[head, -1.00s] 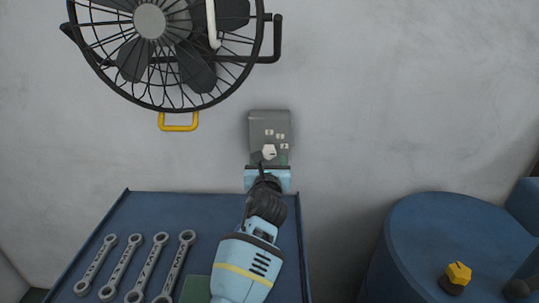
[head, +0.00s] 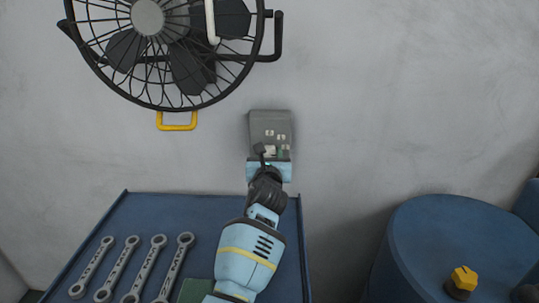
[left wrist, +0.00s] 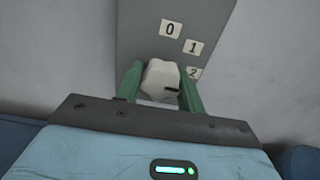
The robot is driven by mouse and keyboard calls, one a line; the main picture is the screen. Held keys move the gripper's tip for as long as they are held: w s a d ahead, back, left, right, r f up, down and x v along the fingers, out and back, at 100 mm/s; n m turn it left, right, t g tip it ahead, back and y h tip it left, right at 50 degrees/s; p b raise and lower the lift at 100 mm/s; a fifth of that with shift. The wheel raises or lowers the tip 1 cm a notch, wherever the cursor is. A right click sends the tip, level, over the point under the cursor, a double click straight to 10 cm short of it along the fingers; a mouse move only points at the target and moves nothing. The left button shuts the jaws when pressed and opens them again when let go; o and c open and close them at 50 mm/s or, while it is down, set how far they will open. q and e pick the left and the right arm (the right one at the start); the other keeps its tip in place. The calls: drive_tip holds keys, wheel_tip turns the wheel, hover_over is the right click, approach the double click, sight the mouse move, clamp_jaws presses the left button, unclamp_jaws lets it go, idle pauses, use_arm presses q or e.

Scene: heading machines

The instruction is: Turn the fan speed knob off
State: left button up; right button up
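The white fan speed knob (left wrist: 158,78) sits on a grey control box (head: 270,123) on the wall, below the fan. It also shows in the head view (head: 270,151), partly covered by my gripper. A dark mark shows on its lower right side in the wrist view. Labels 0, 1 and 2 run along the box to its upper right. My left gripper (left wrist: 160,88) has one green finger on each side of the knob, close to it; contact is hard to judge. It also shows in the head view (head: 270,158). My right gripper is not in view.
The black caged fan (head: 160,50) hangs above left, with a yellow handle (head: 177,126). A blue table (head: 215,207) below holds several wrenches (head: 130,270). A blue machine (head: 450,230) with a yellow knob (head: 463,279) stands at right.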

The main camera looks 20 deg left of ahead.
use_arm(q)
drive_tip(key=shift+c, duration=1)
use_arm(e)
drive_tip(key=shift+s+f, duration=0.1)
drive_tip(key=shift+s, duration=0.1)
use_arm(q)
drive_tip(key=shift+n, duration=0.3)
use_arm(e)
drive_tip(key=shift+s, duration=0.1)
use_arm(q)
drive_tip(key=n, duration=0.8)
drive_tip(key=shift+d, duration=0.1)
drive_tip(key=n, duration=0.4)
drive_tip(key=shift+n, duration=0.3)
drive_tip(key=n+b, duration=0.1)
drive_tip(key=n, duration=0.3)
drive_tip(key=shift+r+n, duration=0.15)
drive_tip(key=shift+n, duration=0.15)
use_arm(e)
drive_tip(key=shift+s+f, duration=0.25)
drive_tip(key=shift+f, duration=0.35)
